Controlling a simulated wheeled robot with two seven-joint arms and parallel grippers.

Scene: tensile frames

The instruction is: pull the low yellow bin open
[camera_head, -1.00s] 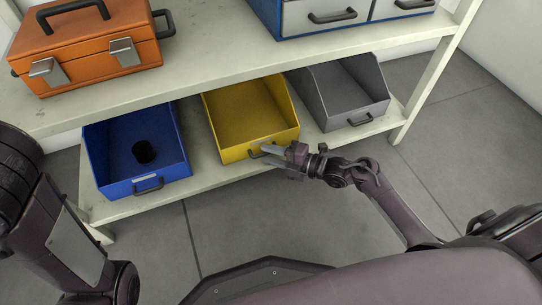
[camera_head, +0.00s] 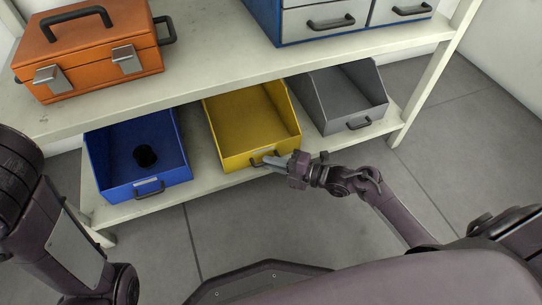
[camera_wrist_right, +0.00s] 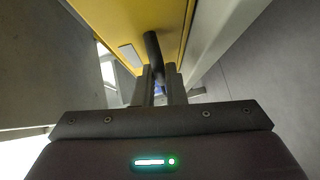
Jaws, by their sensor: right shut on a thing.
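The low yellow bin (camera_head: 250,118) sits on the lower shelf, between a blue bin and a grey bin. It looks empty, and its front reaches the shelf's front edge. My right gripper (camera_head: 273,161) is at the bin's front, shut on the dark bin handle (camera_head: 257,163). In the right wrist view the two fingers (camera_wrist_right: 160,88) close around the handle (camera_wrist_right: 153,52), below the yellow front (camera_wrist_right: 110,18) with its pale label. The fingers partly hide the handle. My left arm shows at the left edge, but its gripper is not in view.
The grey bin (camera_head: 340,95) stands to the right. An orange toolbox (camera_head: 85,60) and a blue drawer cabinet (camera_head: 300,22) are on the upper shelf. The grey floor (camera_head: 235,220) in front is clear.

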